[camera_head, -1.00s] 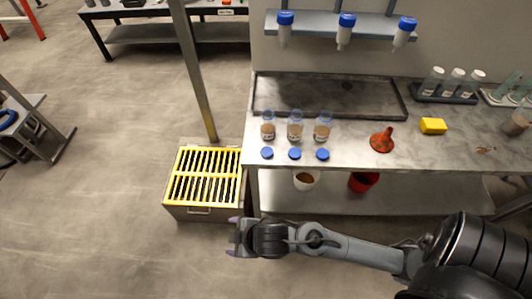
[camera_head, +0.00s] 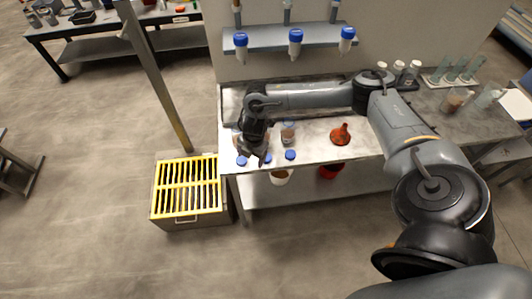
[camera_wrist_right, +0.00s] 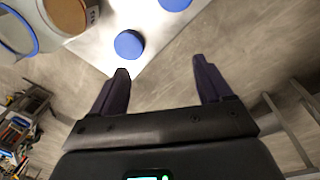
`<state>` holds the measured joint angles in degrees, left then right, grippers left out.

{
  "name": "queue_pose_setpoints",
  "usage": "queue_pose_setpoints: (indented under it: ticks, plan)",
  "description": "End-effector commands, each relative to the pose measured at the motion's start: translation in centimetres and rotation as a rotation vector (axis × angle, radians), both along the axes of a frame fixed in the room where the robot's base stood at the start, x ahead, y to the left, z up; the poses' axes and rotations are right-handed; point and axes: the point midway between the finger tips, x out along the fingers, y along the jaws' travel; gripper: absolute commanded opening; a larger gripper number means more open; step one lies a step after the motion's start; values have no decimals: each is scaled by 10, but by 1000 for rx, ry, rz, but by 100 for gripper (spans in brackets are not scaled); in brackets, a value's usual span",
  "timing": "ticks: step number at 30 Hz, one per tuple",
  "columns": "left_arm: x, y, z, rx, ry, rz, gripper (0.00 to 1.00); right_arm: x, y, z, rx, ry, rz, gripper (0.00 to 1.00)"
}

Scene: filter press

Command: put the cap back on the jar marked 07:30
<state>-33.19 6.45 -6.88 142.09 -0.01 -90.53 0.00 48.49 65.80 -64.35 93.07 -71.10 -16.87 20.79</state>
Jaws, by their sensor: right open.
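Clear jars with brownish contents stand in a row near the bench's front left corner. The right-hand jar (camera_head: 288,137) shows in the head view; the others are mostly hidden by my right arm. Three loose blue caps lie in front: left (camera_head: 242,160), middle (camera_head: 268,158) and right (camera_head: 290,155). My right gripper (camera_head: 252,155) is open and empty, above the left and middle caps. In the right wrist view, one cap (camera_wrist_right: 129,44) lies near a fingertip of the gripper (camera_wrist_right: 160,66), beside jars (camera_wrist_right: 68,14). I cannot read any time label. My left gripper is out of view.
A shelf (camera_head: 270,40) holds blue-topped tubes above the bench. A yellow-slatted box (camera_head: 187,187) stands on the floor left of the bench. Racks of tubes stand at the back right.

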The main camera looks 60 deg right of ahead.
Motion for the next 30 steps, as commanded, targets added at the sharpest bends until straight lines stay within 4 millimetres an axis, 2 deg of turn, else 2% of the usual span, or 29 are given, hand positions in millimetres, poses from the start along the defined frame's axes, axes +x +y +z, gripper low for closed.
queue_pose_setpoints:
  ticks: [1, 3, 6, 9, 23, 30]
  plan:
    - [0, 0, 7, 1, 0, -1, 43, -3, -20, 15, -13, 21, -29, 78]
    - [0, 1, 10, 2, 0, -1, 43, -10, -39, 25, -19, 52, -63, 78]
    - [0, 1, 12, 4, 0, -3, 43, -18, -57, 36, -23, 83, -98, 78]
    - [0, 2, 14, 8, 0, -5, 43, -23, -67, 41, -25, 100, -118, 78]
    - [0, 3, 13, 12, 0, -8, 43, -25, -71, 41, -25, 108, -127, 78]
    - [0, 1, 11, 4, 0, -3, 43, -25, -71, 13, -25, 110, -127, 78]
